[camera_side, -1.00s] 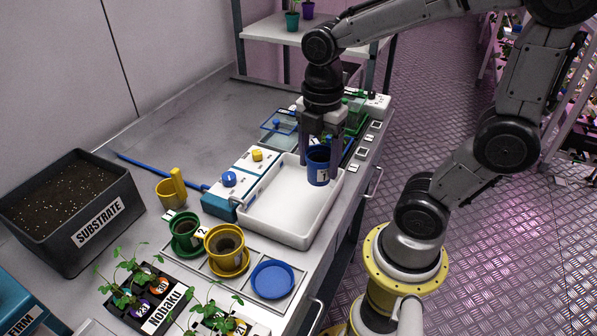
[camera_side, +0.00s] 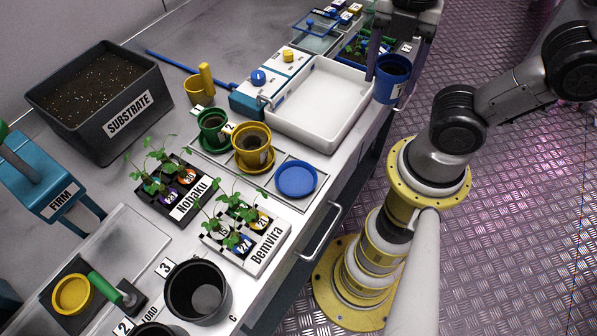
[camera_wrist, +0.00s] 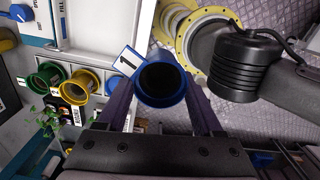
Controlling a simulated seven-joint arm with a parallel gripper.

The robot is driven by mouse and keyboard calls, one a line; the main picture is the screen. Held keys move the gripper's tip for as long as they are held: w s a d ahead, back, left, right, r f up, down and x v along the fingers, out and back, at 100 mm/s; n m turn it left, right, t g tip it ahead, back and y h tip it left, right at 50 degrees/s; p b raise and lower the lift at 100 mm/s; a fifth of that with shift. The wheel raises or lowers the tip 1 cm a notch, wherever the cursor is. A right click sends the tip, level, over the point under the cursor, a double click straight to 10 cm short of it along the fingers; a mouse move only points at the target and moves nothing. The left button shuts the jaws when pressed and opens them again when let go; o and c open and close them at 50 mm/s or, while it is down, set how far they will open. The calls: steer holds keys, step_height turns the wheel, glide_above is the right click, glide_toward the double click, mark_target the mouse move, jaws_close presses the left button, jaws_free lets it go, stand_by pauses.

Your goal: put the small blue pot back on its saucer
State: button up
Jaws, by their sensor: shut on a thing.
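The small blue pot (camera_side: 391,80) is held between the fingers of my gripper (camera_side: 400,68), upright, at the right rim of the white tray in the side view. In the wrist view the blue pot (camera_wrist: 161,82) shows its dark inside and a white tag with a 1, with a finger of my gripper (camera_wrist: 160,100) on each side. The blue saucer (camera_side: 295,179) lies empty on the bench, nearer the camera, at the right end of a row with the yellow pot (camera_side: 252,148) and green pot (camera_side: 213,129).
The white tray (camera_side: 284,133) stands between pot and saucer row. A bench-edge handle (camera_side: 322,232) is close to the blue saucer. A yellow scoop (camera_side: 199,88) lies behind the green pot.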

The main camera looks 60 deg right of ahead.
mark_target(391, 88)
steer(key=a+n, duration=0.1)
steer(key=s+a+n, duration=0.1)
steer(key=a, duration=0.1)
steer(key=a+n, duration=0.1)
steer(key=n, duration=0.1)
steer(key=shift+s+a+r, duration=0.25)
steer(key=shift+r, duration=0.1)
steer(key=shift+s+a+n, duration=0.3)
steer(key=shift+a+n, duration=0.2)
steer(key=shift+n, duration=0.2)
steer(key=shift+w+a+f, duration=1.55)
steer(key=shift+w+f, duration=0.2)
steer(key=shift+f, duration=0.4)
steer(key=shift+w+a+f, duration=1.55)
steer(key=shift+w+f, duration=0.2)
steer(key=shift+f, duration=0.45)
steer(key=shift+w+a+f, duration=1.55)
steer(key=shift+w+f, duration=0.2)
steer(key=shift+f, duration=0.4)
steer(key=shift+f, duration=0.6)
